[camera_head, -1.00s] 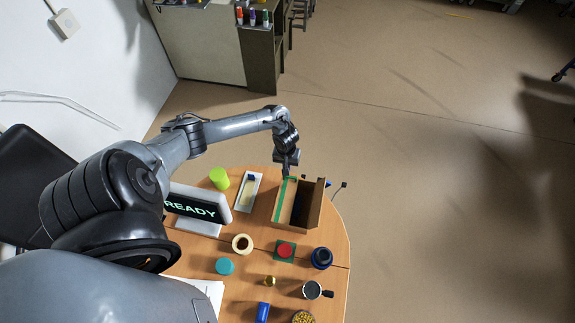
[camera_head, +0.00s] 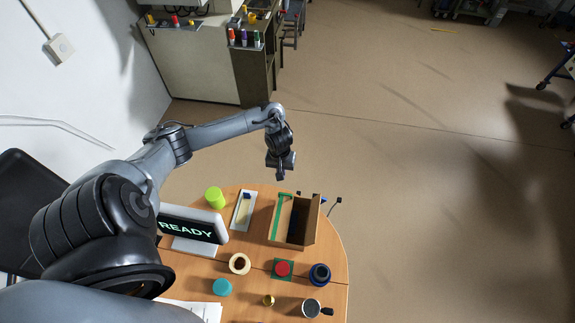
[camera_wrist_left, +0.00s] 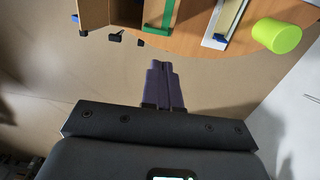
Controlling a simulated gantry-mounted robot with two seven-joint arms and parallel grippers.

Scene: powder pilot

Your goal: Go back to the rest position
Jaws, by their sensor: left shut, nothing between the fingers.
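My left gripper (camera_head: 281,175) hangs in the air beyond the far edge of the table, above the cardboard box in the head view. In the left wrist view its two dark fingers (camera_wrist_left: 163,85) lie together, shut, with nothing between them. The arm comes in from the left and bends down at the wrist. My right gripper is in neither view.
The round wooden table (camera_head: 343,263) holds an open cardboard box (camera_head: 308,224), a READY display (camera_head: 191,225), a narrow tray (camera_head: 237,222), a lime cylinder (camera_head: 214,197), a red button (camera_head: 283,268) and several small items. Open floor lies right of the table.

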